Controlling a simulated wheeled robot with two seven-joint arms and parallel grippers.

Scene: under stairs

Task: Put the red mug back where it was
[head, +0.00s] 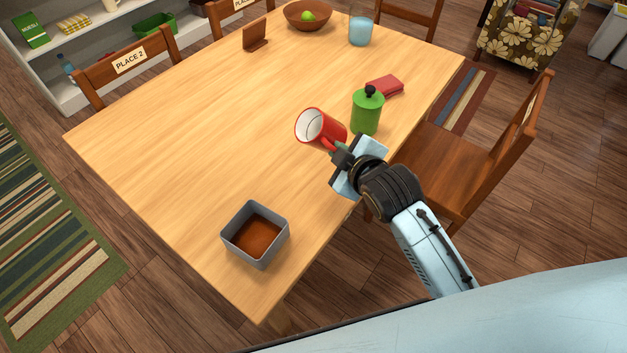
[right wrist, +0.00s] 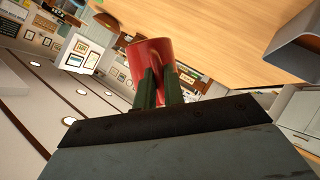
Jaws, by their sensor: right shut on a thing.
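The red mug (head: 320,126) has a white inside and lies tilted on its side in the head view, its mouth facing left. My right gripper (head: 338,150) is shut on it at the handle side, over the right edge part of the table. In the right wrist view the mug (right wrist: 150,62) stands between and beyond the two dark green fingers (right wrist: 160,88). I cannot tell for sure whether the mug touches the table top. My left gripper is not in view.
A green canister (head: 367,112) with a dark knob stands close right of the mug, with a red folded item (head: 385,86) behind it. A grey square box (head: 256,234) is at the near end. The table's (head: 210,120) middle is clear. A chair (head: 470,150) stands at right.

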